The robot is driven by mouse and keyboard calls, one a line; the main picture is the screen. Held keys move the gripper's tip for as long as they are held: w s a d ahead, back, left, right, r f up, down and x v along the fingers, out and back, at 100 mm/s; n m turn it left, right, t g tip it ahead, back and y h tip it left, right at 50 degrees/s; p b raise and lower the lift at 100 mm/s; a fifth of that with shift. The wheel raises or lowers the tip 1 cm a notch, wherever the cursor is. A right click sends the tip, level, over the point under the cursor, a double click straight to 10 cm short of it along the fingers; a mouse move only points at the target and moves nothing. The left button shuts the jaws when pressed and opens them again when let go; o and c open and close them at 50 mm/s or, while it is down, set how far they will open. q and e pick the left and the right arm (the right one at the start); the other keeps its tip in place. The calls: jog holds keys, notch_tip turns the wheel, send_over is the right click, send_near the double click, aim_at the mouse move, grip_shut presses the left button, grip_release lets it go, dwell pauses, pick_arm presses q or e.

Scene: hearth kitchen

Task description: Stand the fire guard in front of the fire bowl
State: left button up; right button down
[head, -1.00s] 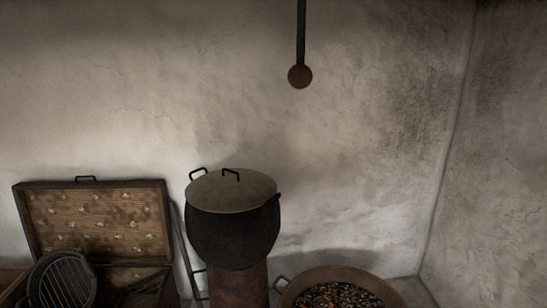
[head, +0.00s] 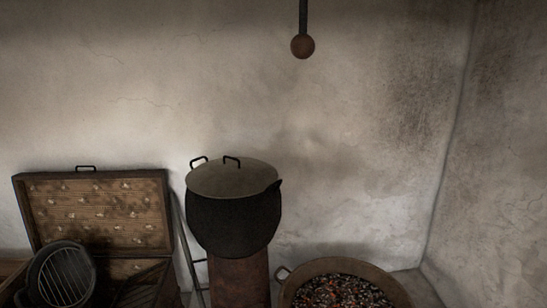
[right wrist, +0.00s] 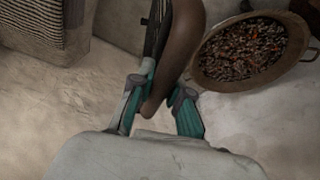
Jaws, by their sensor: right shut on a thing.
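The fire bowl (head: 289,290) is a wide brown pan of dark and glowing coals, low at the right in the head view. It also shows at the upper right of the right wrist view (right wrist: 214,76). My right gripper (right wrist: 158,100) has teal fingers and is shut on a brown, smooth, curved piece (right wrist: 182,45), which rises between them to the top edge, left of the bowl. I see only part of this piece and cannot tell whether it is the fire guard. No whole guard shows in the head view. My left gripper is in neither view.
A lidded black pot (head: 232,222) stands on a rusty support (head: 239,282) left of the bowl. An open case (head: 97,208) with a round grill pan (head: 66,276) is farther left. A dark frame (head: 190,255) leans between them. A ball-ended rod (head: 302,46) hangs above.

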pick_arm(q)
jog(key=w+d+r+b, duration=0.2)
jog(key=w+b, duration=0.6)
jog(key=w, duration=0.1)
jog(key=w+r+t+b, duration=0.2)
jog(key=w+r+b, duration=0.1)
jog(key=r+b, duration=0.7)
pick_arm(e)
jog(key=w+a+f+n+t+y+p, duration=0.1)
jog(key=w+a+f+n+y, duration=0.15)
jog(key=a+f+n, duration=0.35)
jog(key=w+a+f+n+t+y, duration=0.2)
jog(key=w+f+n, duration=0.2)
jog(key=n, duration=0.4)
pick_arm(q)
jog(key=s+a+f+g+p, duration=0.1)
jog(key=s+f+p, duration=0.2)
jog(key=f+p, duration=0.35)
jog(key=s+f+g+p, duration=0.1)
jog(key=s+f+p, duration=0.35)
jog(key=p, duration=0.25)
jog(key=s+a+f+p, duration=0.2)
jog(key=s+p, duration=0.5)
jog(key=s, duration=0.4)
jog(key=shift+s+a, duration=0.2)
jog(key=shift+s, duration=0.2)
pick_arm(e)
notch_tip(320, 180, up, 20)
jog(key=shift+d, duration=0.1)
